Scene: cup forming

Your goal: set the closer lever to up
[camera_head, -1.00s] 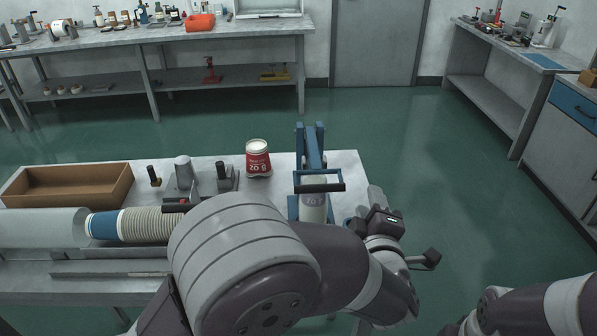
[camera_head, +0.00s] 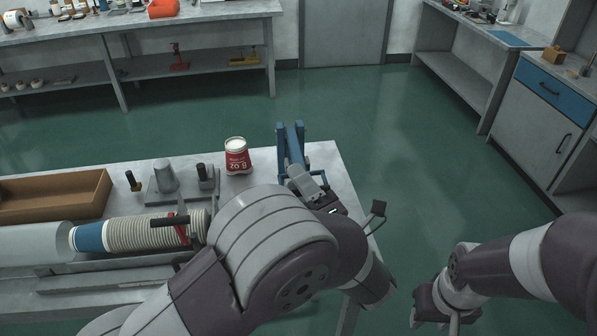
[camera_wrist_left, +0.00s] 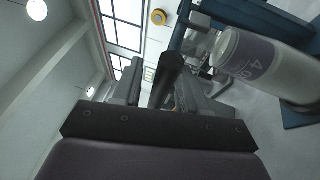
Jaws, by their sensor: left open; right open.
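The closer is a blue two-post frame (camera_head: 291,146) at the right end of the near bench; its lower part and lever are hidden behind my left gripper in the head view. In the left wrist view a black bar, apparently the lever's handle (camera_wrist_left: 168,80), lies between the two grey fingers of my left gripper (camera_wrist_left: 162,92). The fingers are apart, and I cannot tell whether they touch the bar. My left gripper (camera_head: 306,183) is at the closer in the head view. A white container with a purple label (camera_wrist_left: 262,66) is beside the blue frame (camera_wrist_left: 262,18). My right gripper (camera_head: 442,312) is open, off the bench.
A red and white cup (camera_head: 237,157) stands just left of the closer. Further left are metal formers (camera_head: 166,177), a brown tray (camera_head: 92,192) and a stack of cups (camera_head: 150,232) with a red, black-handled part (camera_head: 172,221). The floor to the right is clear.

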